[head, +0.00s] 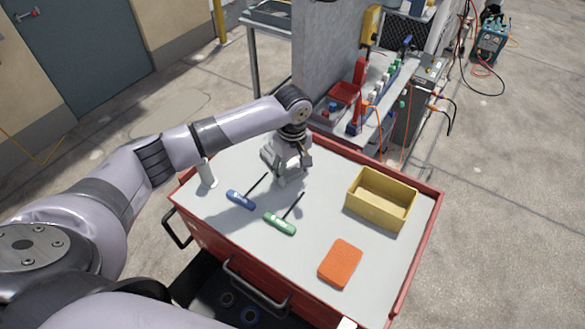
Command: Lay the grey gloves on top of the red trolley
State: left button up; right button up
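The red trolley (310,255) stands in front of me in the head view, with a light grey top inside a red rim. My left arm reaches over it from the left. My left gripper (283,174) points down at the far part of the trolley top, left of the yellow bin. Its fingers are small and blend with the grey surface, so I cannot tell whether they are open or shut, or whether they hold anything. I cannot make out the grey gloves for certain. My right gripper is not in view.
On the trolley top are a blue-handled tool (241,200), a green-handled tool (280,223), an orange block (340,263), a yellow bin (382,197) and a whitish cylinder (207,174). A cluttered bench (378,112) stands close behind. Bare top lies between the tools and the bin.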

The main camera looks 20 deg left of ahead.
pick_arm(q)
jog(key=o, duration=0.4)
jog(key=shift+r, duration=0.1)
notch_tip(320, 180, up, 12)
jog(key=shift+r+b, duration=0.1)
jog(key=shift+b, duration=0.5)
